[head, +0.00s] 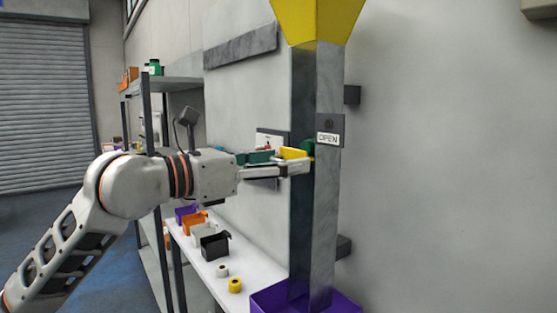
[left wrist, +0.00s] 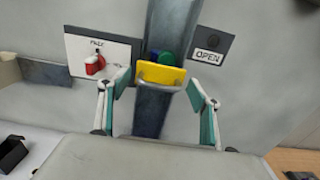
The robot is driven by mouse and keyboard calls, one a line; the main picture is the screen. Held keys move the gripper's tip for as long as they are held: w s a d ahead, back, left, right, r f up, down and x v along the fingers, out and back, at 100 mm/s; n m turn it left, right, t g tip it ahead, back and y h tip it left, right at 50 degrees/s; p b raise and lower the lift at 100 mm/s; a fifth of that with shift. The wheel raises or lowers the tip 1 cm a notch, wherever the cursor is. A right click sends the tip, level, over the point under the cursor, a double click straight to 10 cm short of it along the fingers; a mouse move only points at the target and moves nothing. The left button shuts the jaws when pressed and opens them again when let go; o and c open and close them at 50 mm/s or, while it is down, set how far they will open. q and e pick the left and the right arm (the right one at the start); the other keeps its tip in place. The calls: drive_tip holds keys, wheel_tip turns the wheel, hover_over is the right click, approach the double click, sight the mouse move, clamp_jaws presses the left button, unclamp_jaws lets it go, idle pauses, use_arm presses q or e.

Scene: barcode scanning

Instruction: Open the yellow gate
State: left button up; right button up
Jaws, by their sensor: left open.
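The yellow gate (head: 293,153) is a small plate with a handle-like lower edge on the front of a grey metal chute (head: 316,230). It also shows in the left wrist view (left wrist: 161,73), centred between my fingers. A green object (left wrist: 165,57) and a blue one (left wrist: 153,56) show just above and behind the gate. My left gripper (head: 296,162) is at the gate's height, and it is open, with one finger on each side of the gate and visible gaps in the left wrist view (left wrist: 159,82). My right gripper is not in view.
A yellow funnel (head: 317,18) tops the chute and a purple bin (head: 265,301) stands below. A white shelf (head: 207,267) holds small bins and rolls.

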use_arm(q)
drive_tip(key=c, duration=1.6)
drive_tip(key=shift+s+a, duration=0.15)
drive_tip(key=shift+a, duration=0.05)
drive_tip(key=b+v, duration=0.4)
drive_tip(key=v, duration=0.2)
drive_tip(key=shift+s+a, duration=0.2)
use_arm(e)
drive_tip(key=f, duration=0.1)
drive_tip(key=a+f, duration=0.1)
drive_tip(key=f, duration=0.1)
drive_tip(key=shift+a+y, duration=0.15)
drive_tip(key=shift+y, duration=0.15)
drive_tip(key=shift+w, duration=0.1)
use_arm(q)
drive_tip(key=o, duration=1.6)
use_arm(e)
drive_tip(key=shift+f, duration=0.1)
